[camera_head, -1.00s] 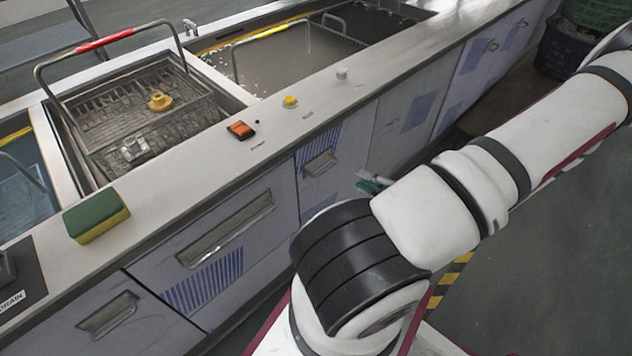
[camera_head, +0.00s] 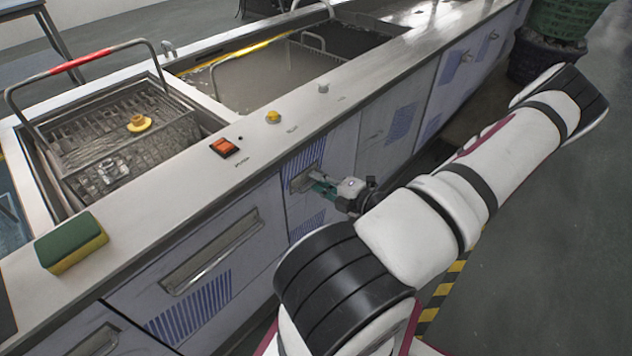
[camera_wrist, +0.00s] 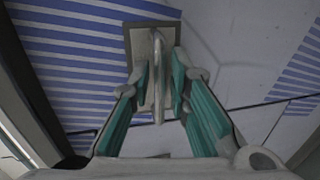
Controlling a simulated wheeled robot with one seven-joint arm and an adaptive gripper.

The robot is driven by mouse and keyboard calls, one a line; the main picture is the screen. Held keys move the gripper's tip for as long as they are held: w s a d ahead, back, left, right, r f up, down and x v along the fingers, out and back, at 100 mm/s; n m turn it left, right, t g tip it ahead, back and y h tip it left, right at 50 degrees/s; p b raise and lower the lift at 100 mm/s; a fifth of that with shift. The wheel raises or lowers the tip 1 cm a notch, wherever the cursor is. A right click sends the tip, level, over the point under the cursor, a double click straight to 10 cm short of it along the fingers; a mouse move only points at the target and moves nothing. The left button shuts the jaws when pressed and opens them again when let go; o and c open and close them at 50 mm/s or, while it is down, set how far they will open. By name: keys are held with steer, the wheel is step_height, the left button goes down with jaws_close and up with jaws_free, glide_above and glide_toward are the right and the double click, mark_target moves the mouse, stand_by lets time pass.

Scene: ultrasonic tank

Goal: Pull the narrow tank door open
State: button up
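The narrow tank door (camera_head: 300,208) is a pale panel with blue stripes, beside a wide panel in the tank's front. It looks shut and flush. Its metal handle (camera_head: 299,181) sits near its top; in the wrist view the handle bar (camera_wrist: 158,75) stands out from a recessed plate. My gripper (camera_head: 316,184) is at this handle. In the wrist view its teal-padded fingers (camera_wrist: 161,88) stand one on each side of the bar. Gaps seem to show between pads and bar, so it looks open around the handle. My arm hides the door's lower part in the head view.
The tank top carries an orange switch (camera_head: 224,147), a yellow button (camera_head: 273,117) and a sponge (camera_head: 71,244). A wire basket (camera_head: 110,150) sits in the left basin. Dark and green crates (camera_head: 550,50) stand at the far right. Open floor lies right of my arm.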

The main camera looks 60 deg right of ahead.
steer(key=shift+w+d+f, duration=0.1)
steer(key=shift+w+d, duration=0.05)
steer(key=shift+w, duration=0.3)
jaws_close()
